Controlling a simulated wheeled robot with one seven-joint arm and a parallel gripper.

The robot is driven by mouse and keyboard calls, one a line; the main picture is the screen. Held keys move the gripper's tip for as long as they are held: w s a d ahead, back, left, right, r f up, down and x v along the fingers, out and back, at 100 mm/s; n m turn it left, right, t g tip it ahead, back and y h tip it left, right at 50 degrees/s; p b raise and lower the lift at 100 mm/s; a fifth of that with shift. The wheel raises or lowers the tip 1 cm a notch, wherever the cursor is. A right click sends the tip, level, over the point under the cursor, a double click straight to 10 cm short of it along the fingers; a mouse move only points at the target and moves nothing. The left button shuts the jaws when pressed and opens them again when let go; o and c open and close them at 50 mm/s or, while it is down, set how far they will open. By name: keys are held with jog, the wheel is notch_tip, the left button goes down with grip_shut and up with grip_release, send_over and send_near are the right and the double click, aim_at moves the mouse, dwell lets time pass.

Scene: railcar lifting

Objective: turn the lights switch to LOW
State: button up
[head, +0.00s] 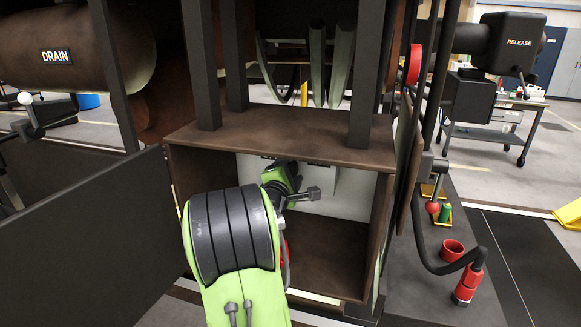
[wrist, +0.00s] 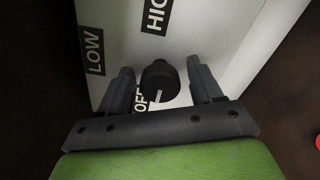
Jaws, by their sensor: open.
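The lights switch is a round black knob (wrist: 160,82) on a white panel (wrist: 115,18) in the wrist view. A white mark on the knob's near side points toward the OFF label (wrist: 140,100). The LOW label (wrist: 92,50) is at the left and the HIGH label (wrist: 156,14) is at the top. My gripper (wrist: 159,70) is open, with one finger on each side of the knob; I cannot tell whether either finger touches it. In the head view my arm reaches into the brown box, where the white panel (head: 345,195) shows at the back. The knob is hidden there.
The brown box (head: 290,136) has a top and side walls close around my arm. A dark open door (head: 85,240) stands at the left. A black hose with a red end (head: 467,285) and a red cup (head: 452,250) are at the right.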

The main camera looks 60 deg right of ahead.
jog(key=c, duration=1.1)
jog(key=shift+o, duration=0.2)
jog(key=shift+f+m+b, duration=0.1)
jog(key=shift+m+b, duration=0.2)
jog(key=shift+b, duration=0.1)
jog(key=m+b, duration=0.3)
jog(key=b, duration=0.1)
jog(key=shift+f+m, duration=0.15)
jog(key=shift+m, duration=0.15)
jog(key=m+b, duration=0.4)
jog(key=shift+m, duration=0.3)
jog(key=m+b, duration=0.4)
jog(key=shift+b, duration=0.3)
jog(key=m+b, duration=0.3)
jog(key=m, duration=0.1)
jog(key=shift+m, duration=0.3)
